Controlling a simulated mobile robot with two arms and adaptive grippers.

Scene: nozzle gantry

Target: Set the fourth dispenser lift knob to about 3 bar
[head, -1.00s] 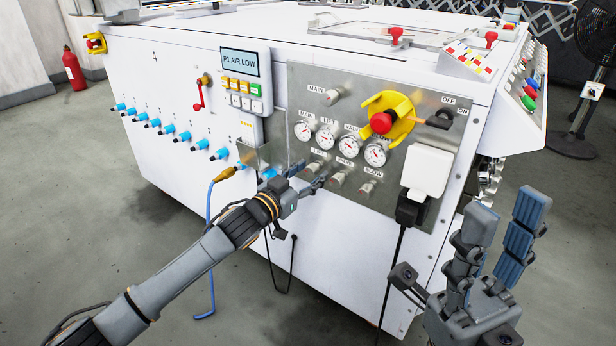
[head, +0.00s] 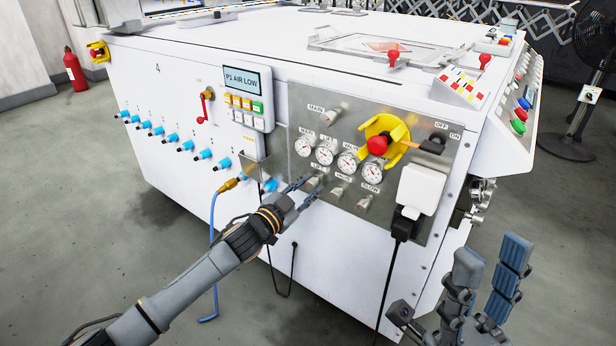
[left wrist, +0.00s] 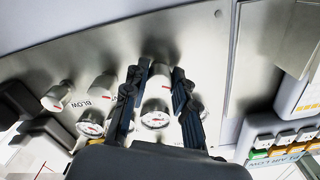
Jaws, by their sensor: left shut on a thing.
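The white cabinet (head: 180,85) marked 4 carries a steel panel (head: 300,110) with several gauges and knobs. The lift knob (head: 314,182) is in the lower knob row, under the lift gauge (head: 325,155), whose reading is too small to tell. My left gripper (head: 308,187) is at that knob. In the left wrist view, the lift knob (left wrist: 157,83) with a red mark sits between the two fingers, and the gripper (left wrist: 160,78) is shut on it. My right gripper (head: 490,275) is at the lower right, fingers apart, empty and away from the panel.
The valve knob (head: 336,194) and blow knob (head: 364,202) sit close to the right. A yellow and red switch (head: 378,145) and a white box with a black plug (head: 416,190) project from the panel. A blue hose (head: 212,240) hangs at the left.

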